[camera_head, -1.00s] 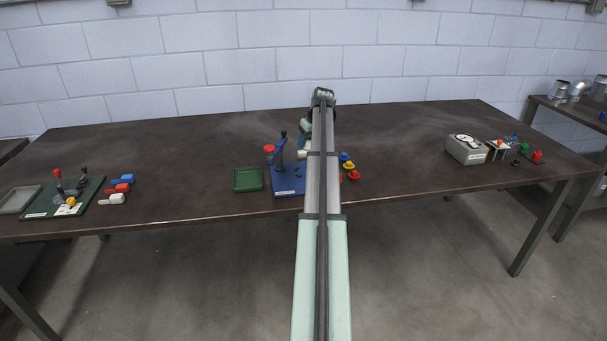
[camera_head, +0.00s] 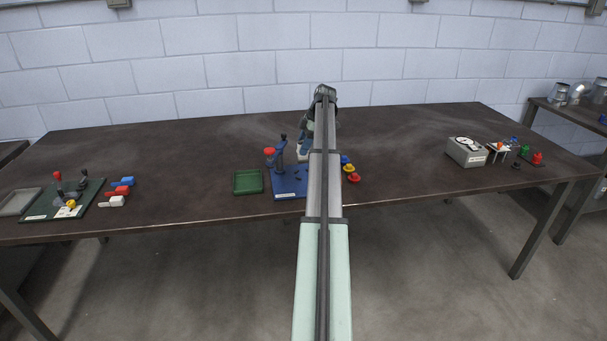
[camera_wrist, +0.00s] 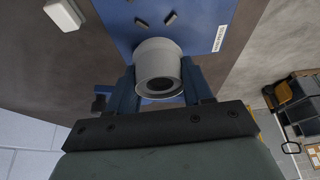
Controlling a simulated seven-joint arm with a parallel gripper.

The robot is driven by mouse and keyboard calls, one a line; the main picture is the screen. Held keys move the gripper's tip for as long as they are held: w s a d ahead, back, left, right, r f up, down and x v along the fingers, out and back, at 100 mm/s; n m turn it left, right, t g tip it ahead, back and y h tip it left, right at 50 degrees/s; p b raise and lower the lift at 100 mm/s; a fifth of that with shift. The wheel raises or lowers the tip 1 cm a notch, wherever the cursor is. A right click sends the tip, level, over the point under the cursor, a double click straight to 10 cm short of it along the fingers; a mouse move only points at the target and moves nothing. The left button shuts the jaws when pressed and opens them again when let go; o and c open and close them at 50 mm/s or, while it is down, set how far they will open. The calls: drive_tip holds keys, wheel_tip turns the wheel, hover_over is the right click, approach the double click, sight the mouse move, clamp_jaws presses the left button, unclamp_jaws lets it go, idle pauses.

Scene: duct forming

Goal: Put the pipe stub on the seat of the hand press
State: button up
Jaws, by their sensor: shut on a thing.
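The pipe stub (camera_wrist: 158,55) is a pale grey hollow cylinder with a dark bore, seen end-on in the wrist view. My gripper (camera_wrist: 160,84) is shut on it, with one blue finger on each side. The hand press has a blue base plate (camera_head: 288,190), an upright column and a red knob (camera_head: 268,151) in the head view. Its blue plate (camera_wrist: 205,25) lies beyond the stub in the wrist view, with small dark blocks on it. In the head view my gripper (camera_head: 304,153) is at the right of the press, partly hidden by my arm. The seat cannot be made out clearly.
A green tray (camera_head: 248,181) stands left of the press. Yellow and red pieces (camera_head: 353,177) are right of my arm. A fixture board (camera_head: 35,211) with coloured handles is far left; a grey box (camera_head: 466,152) is at the right. Table between is clear.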

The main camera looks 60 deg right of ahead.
wheel_tip(320, 180, down, 10)
drive_tip(key=shift+r, duration=0.15)
idle(0.4)
drive_tip(key=o, duration=1.1)
drive_tip(key=shift+c, duration=0.2)
drive_tip(key=v, duration=1.2)
